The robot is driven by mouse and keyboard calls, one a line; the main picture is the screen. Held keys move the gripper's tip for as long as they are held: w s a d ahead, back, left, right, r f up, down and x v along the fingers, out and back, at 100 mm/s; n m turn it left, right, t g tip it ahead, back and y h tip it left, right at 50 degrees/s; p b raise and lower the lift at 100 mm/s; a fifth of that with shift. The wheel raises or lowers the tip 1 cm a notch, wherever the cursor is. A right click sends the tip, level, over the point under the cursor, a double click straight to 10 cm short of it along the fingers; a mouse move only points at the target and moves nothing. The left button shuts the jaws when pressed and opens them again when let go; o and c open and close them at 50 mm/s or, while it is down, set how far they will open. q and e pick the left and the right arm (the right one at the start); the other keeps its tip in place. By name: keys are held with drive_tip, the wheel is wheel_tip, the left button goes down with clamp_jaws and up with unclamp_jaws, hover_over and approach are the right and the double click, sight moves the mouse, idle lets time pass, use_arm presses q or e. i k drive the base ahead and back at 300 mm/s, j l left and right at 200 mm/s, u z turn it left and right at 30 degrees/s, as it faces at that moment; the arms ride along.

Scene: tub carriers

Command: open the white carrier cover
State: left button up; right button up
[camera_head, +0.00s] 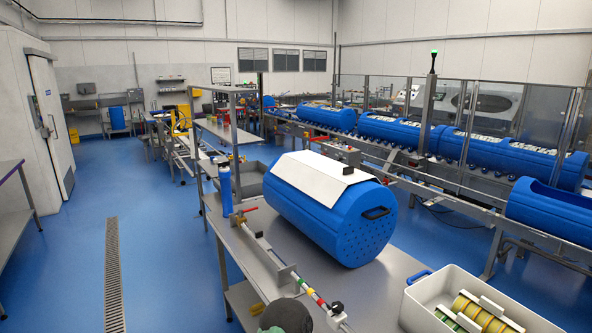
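The blue tub carrier (335,226) lies on its side on the grey metal table in the middle of the view. It is a ribbed drum with a perforated end face and a dark handle on that end. Its white cover (318,178) lies over the top, with a bent panel sloping down on the near side. The cover looks shut, and the inside of the carrier is hidden.
A blue bottle (225,190) stands at the table's left edge. A rail with coloured clamps (286,272) runs along the table's left side. A white bin (447,290) with yellow-green rolls is at the lower right. More blue carriers (488,152) lie on the conveyor behind.

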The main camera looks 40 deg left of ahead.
sight(324, 179)
drive_tip(key=i+j+u, duration=0.1)
drive_tip(key=j+u, duration=0.2)
drive_tip(key=u, duration=0.15)
drive_tip(key=i+j+u, duration=0.15)
drive_tip(key=u, duration=0.25)
drive_tip(key=i+j+u, duration=0.55)
drive_tip(key=u, duration=0.15)
